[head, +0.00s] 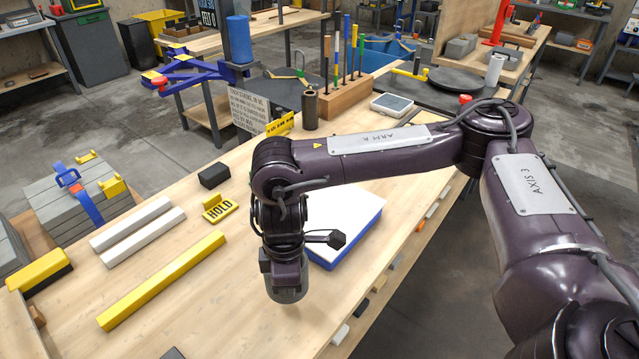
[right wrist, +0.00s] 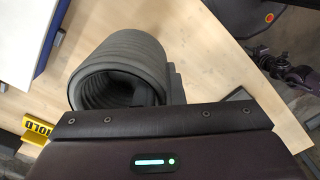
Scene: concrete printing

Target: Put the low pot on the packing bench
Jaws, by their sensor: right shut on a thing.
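The low pot (head: 287,291) is a small grey ribbed cylinder under my right gripper (head: 286,274), over the near part of the wooden bench (head: 190,300). My right gripper points down and is shut on the pot. In the right wrist view the pot (right wrist: 122,48) shows its layered wall and open mouth, with a dark finger (right wrist: 146,92) inside it. Whether the pot's base touches the bench is hard to tell. My left gripper is not in the head view.
A white and blue tray (head: 345,225) lies right behind the gripper.

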